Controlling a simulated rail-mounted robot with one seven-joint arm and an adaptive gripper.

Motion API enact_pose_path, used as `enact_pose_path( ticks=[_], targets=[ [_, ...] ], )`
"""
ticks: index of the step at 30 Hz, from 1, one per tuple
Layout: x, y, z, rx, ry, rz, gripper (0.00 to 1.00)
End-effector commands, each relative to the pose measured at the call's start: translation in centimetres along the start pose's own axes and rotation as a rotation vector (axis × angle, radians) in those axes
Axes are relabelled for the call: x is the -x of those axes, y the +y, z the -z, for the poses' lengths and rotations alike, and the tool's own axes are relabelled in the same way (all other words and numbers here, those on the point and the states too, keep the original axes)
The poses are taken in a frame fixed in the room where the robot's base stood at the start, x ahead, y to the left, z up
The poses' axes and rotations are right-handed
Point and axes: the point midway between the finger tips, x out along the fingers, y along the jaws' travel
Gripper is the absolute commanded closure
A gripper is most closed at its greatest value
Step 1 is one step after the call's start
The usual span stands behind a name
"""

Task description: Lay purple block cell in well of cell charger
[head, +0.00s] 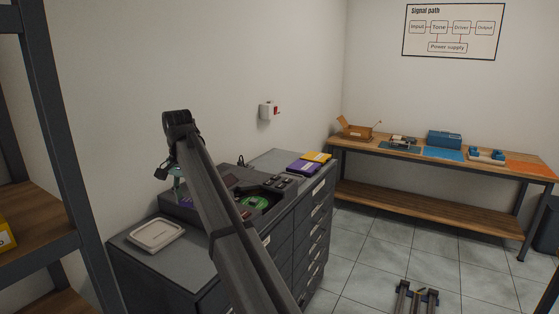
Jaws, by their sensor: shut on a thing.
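I cannot make out the purple block cell in this view.
A pale tray (155,235) lies on the cabinet (206,268) at front left. Purple and yellow folders (305,167) lie at its far end. A wooden bench (410,150) holding a blue box (444,139) stands at the back right. A shelf rack (52,120) is at left.

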Motion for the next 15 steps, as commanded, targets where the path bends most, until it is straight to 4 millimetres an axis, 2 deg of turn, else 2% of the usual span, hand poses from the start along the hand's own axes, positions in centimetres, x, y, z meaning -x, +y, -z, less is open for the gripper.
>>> enact_pose_path(
  ticks=[3, 8, 15],
  targets=[
    [-2.7, 2.4, -1.2, 0.138, -0.001, -0.002, 0.92],
    [-7.2, 7.6, -0.8, 0.280, -0.002, -0.001, 0.92],
    [-14.5, 17.5, 0.0, 0.408, -0.003, -0.001, 0.92]
  ],
)
